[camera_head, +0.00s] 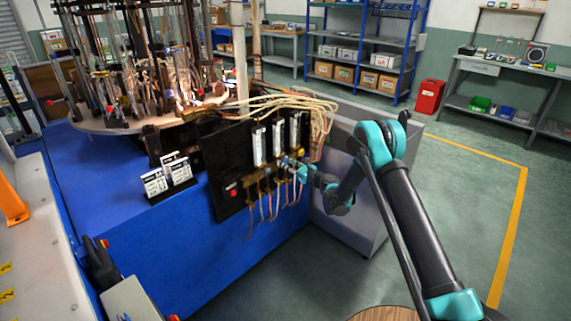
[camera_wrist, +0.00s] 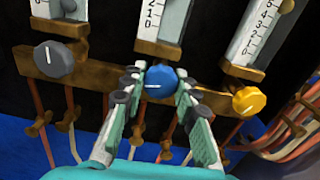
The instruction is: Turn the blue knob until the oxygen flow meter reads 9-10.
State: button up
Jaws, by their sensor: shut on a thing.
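The blue knob (camera_wrist: 161,81) is in the middle of the wrist view, with a white pointer line lying roughly level. My gripper (camera_wrist: 162,90) has one finger on each side of the knob and is shut on it. In the head view my gripper (camera_head: 300,172) is at the lower right of the black panel, and the knob is too small there to tell its setting. A flow meter (camera_wrist: 163,20) stands directly above the blue knob. Its lower marks 0, 1 and 2 show; its upper part and float are out of the wrist view.
A grey knob (camera_wrist: 54,59) sits left of the blue one and a yellow knob (camera_wrist: 249,101) sits right, close to my fingers. Hoses (camera_wrist: 290,125) hang below the brass fittings. Open floor lies right.

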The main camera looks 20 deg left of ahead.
jog(key=shift+n, duration=1.4)
grip_shut()
jog(key=o, duration=1.1)
grip_release()
jog(key=shift+o, duration=0.2)
jog(key=shift+d, duration=0.15)
jog(key=v, duration=1.1)
jog(key=shift+s+d, duration=0.2)
jog(key=shift+d, duration=0.15)
